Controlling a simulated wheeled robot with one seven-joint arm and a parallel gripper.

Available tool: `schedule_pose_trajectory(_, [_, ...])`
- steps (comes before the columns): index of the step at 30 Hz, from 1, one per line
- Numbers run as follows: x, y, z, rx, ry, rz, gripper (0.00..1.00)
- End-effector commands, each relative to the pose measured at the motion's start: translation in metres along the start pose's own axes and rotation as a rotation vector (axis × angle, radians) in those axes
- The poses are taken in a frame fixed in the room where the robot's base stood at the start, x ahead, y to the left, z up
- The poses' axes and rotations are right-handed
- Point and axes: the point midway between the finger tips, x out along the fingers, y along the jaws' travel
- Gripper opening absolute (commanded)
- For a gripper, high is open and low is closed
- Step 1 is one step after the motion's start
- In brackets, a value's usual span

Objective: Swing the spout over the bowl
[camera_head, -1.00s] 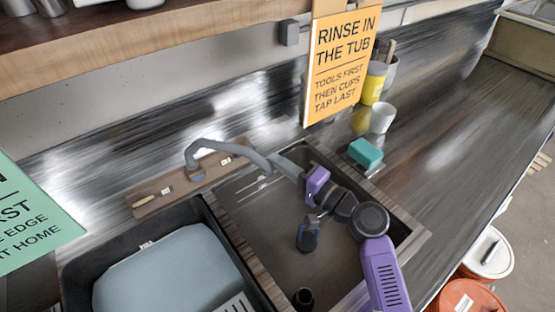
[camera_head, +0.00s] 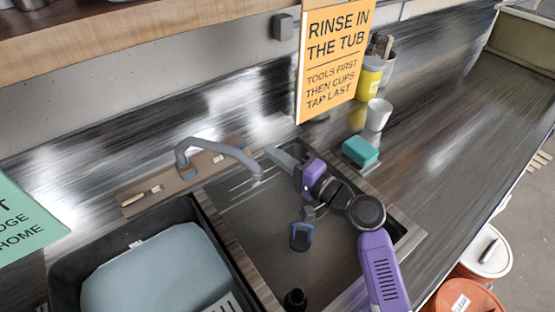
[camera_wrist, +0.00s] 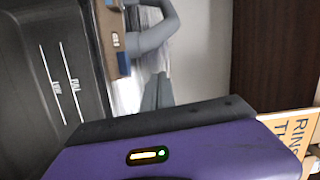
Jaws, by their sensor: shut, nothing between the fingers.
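The grey curved spout (camera_head: 222,150) rises from the wooden strip behind the sink, and its free end hangs over the back left part of the sink bowl (camera_head: 262,222). In the wrist view the spout (camera_wrist: 150,38) curves beyond my fingers, and the dark bowl (camera_wrist: 30,75) with white lines and small lettering shows at left. My gripper (camera_head: 272,153) is shut and empty at the bowl's back edge, just right of the spout's end, with a small gap in the head view. Its fingers (camera_wrist: 158,92) point toward the spout's side in the wrist view. Contact cannot be told there.
A teal sponge (camera_head: 360,152), white cup (camera_head: 378,115) and yellow container (camera_head: 369,80) stand to the right. A hanging orange sign (camera_head: 334,60) is behind.

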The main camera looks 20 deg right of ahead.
Motion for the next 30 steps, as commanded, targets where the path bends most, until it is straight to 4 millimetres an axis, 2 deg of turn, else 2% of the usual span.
schedule_pose_trajectory(1, [0.005, 0.000, -0.002, -0.001, -0.002, -0.001, 0.00])
schedule_pose_trajectory(2, [0.001, 0.002, -0.001, 0.001, -0.001, 0.001, 0.00])
schedule_pose_trajectory(12, [-0.060, 0.003, 0.003, 0.000, 0.001, 0.002, 0.00])
schedule_pose_trajectory(18, [-0.087, 0.001, 0.004, 0.001, 0.001, 0.001, 0.00])
schedule_pose_trajectory(23, [-0.095, -0.001, 0.005, 0.001, -0.001, 0.001, 0.00])
schedule_pose_trajectory(30, [-0.096, -0.001, 0.005, 0.001, -0.001, 0.001, 0.00])
